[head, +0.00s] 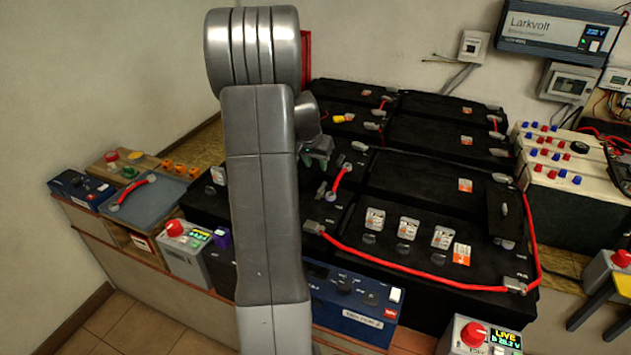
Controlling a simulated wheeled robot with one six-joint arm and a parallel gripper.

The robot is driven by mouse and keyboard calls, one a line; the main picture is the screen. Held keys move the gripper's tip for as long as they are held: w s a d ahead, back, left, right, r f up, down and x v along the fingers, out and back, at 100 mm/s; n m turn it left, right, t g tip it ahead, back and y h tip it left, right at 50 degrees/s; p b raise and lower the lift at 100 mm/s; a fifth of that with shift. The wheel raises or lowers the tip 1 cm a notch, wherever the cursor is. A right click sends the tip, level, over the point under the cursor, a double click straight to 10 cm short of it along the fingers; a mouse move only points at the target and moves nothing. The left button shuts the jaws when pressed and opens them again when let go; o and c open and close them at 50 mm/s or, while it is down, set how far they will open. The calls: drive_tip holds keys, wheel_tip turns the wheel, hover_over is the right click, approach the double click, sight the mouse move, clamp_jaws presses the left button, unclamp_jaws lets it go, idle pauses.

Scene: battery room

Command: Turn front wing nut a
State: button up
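Black batteries (400,185) stand in rows with grey terminal clamps and red cables. Small grey terminal fittings show at the front, one (313,227) where the long red cable starts and one (516,287) at its front right end. They are too small to tell which is front wing nut a, or whether it is hidden behind my arm. My gripper (318,160) is partly hidden behind my arm, low over the batteries near a short red link (342,181). Its fingers are not clear, and no held thing can be made out.
A blue charger box (345,306) and grey boxes with red knobs (185,252) (480,336) stand along the front. A tray (148,197) with a red cable lies at left. A panel with coloured terminals (550,152) stands at right. A Larkvolt unit (555,30) hangs on the wall.

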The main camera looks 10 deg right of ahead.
sight(322, 187)
drive_tip(key=x, duration=1.2)
drive_tip(key=shift+f, duration=0.2)
clamp_jaws()
